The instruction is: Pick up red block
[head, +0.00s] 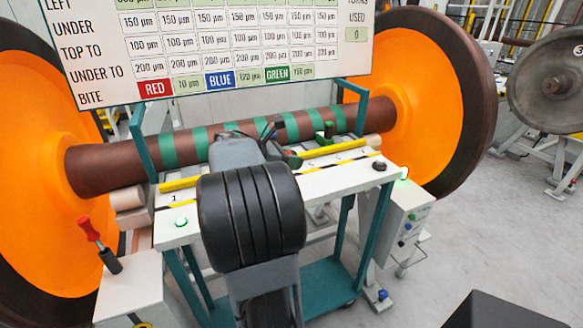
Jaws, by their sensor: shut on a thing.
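My gripper (272,131) is over the white bench in the head view, just in front of the brown axle with green bands. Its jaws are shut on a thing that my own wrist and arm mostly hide. A small patch of the red block (290,153) shows beside the jaws, at the right of my wrist. I cannot tell whether it touches the bench. A green block (326,133) stands on the bench to the right, apart from my gripper.
The brown axle (110,168) runs between two orange wheels (428,85). The white bench (345,180) has yellow strips, a black knob (379,166) and a teal frame. A sign board (215,45) hangs above. A red-handled lever (90,230) is at left. Grey floor is free at right.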

